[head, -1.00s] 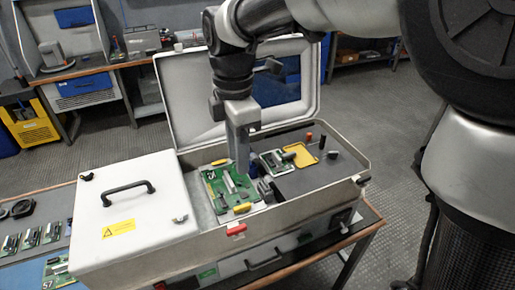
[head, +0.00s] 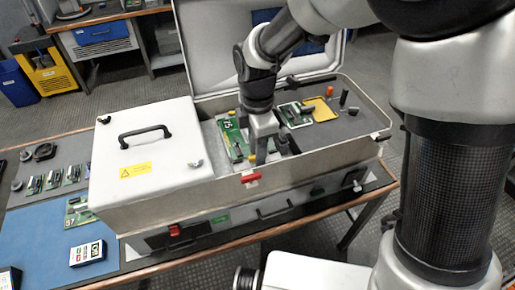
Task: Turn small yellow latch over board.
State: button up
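A green circuit board (head: 234,140) sits in the open bay of a grey case (head: 225,187). A small yellow latch (head: 250,158) shows at the board's near edge, partly hard to make out beside my gripper. A second yellow spot shows at its far edge. My gripper (head: 264,158) points down at the right side of the board, close to the near latch. Its fingertips are small and partly hidden, so I cannot tell whether they touch the latch or are open.
A white lid with a black handle (head: 145,134) covers the case's left part. The raised case lid (head: 212,60) stands behind. A yellow-framed part (head: 322,108) and dark posts are at right. Loose boards (head: 78,212) and a small box (head: 87,253) lie on the blue mat.

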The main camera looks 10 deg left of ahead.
grip_shut()
jog(key=shift+m, duration=0.3)
jog(key=m, duration=0.7)
jog(key=m+b, duration=0.1)
jog(key=m, duration=0.4)
jog(key=shift+m, duration=0.3)
jog(key=m, duration=0.4)
jog(key=shift+m, duration=0.4)
